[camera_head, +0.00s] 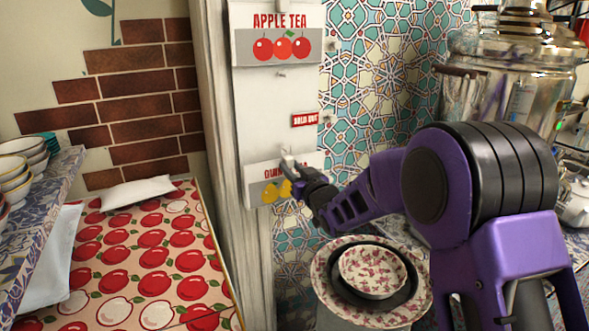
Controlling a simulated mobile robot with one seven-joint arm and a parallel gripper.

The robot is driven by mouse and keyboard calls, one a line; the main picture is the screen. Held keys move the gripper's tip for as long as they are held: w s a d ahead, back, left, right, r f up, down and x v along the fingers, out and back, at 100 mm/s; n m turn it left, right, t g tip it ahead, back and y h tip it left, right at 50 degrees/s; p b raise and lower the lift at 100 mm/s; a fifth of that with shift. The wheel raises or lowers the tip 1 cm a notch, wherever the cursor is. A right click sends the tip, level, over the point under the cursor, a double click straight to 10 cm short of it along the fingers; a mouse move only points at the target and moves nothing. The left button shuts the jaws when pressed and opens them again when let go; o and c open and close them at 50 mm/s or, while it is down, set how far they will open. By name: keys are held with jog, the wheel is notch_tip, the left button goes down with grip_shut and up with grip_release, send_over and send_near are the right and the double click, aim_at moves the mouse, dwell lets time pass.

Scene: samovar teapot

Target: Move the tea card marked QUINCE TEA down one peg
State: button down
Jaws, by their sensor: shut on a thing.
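The QUINCE TEA card (262,193), white over grey with yellow quinces, is at the lower part of a tall white board (260,112). My gripper (288,162) is shut on this card at its top edge and covers part of its lettering and right side. I cannot tell whether the card touches a peg, as the gripper hides its top middle. The APPLE TEA card (280,47), with three red apples, hangs at the top of the board. A small bare peg (282,74) shows just below it.
A small red SOLD OUT tag (305,120) is on the board above the quince card. A patterned bowl (374,272) sits on stacked plates below my arm. A metal samovar (520,75) stands at right. A shelf with bowls (14,168) is at left.

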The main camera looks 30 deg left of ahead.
jog(key=shift+w+a, duration=0.15)
jog(key=shift+a, duration=0.15)
jog(key=shift+w+a+f+b, duration=0.5)
jog(key=shift+f+b, duration=0.1)
jog(key=shift+b, duration=0.4)
jog(key=c, duration=0.6)
grip_release()
jog(key=shift+s, duration=0.1)
